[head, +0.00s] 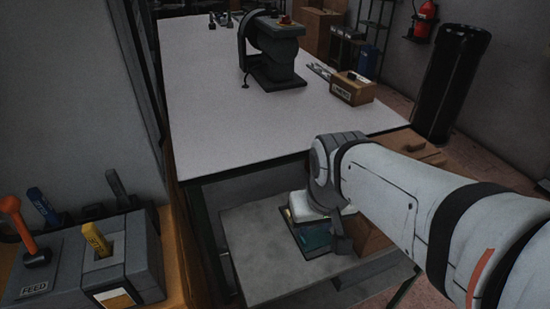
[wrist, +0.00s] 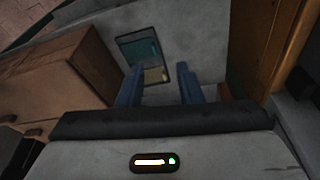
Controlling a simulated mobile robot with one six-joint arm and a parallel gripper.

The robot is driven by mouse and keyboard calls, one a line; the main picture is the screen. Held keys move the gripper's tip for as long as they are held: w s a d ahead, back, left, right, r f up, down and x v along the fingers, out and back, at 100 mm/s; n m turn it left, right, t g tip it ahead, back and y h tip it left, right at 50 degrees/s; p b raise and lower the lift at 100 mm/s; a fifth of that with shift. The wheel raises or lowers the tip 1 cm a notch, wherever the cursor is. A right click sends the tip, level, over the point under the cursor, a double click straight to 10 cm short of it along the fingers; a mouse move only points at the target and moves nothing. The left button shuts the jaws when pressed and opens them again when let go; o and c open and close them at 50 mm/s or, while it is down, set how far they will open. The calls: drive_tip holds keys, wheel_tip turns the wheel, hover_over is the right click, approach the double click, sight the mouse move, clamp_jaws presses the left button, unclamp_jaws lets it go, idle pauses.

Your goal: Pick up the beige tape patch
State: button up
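A small beige patch (wrist: 155,75), which looks like the tape patch, lies at the near end of a dark-rimmed teal tray (wrist: 140,49) in the wrist view. The tray also shows on the lower shelf in the head view (head: 316,239), partly behind my arm's end. My gripper (wrist: 159,69) has two blue fingers spread apart with nothing between them. The patch appears between the fingertips in the wrist view. I cannot tell how far above it they are. In the head view my fingers cannot be made out.
The lower grey shelf (head: 260,262) sits beneath the white tabletop (head: 210,100). A brown box (wrist: 60,85) stands left of the tray in the wrist view. A dark press (head: 275,55) and a labelled carton (head: 353,88) stand on the tabletop. A lever console (head: 125,255) is at left.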

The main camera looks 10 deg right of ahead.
drive_tip(key=w+f+n+g+b, duration=0.1)
drive_tip(key=w+f, duration=0.5)
drive_tip(key=w, duration=0.3)
drive_tip(key=w+f+n+g+b, duration=0.1)
drive_tip(key=w+f+g+b, duration=0.1)
drive_tip(key=w+f, duration=0.7)
drive_tip(key=f, duration=0.1)
drive_tip(key=w+f, duration=0.1)
drive_tip(key=f, duration=0.1)
drive_tip(key=w+f, duration=0.1)
drive_tip(key=shift+f+p, duration=0.35)
drive_tip(key=shift+f, duration=0.05)
drive_tip(key=shift+c, duration=0.3)
clamp_jaws()
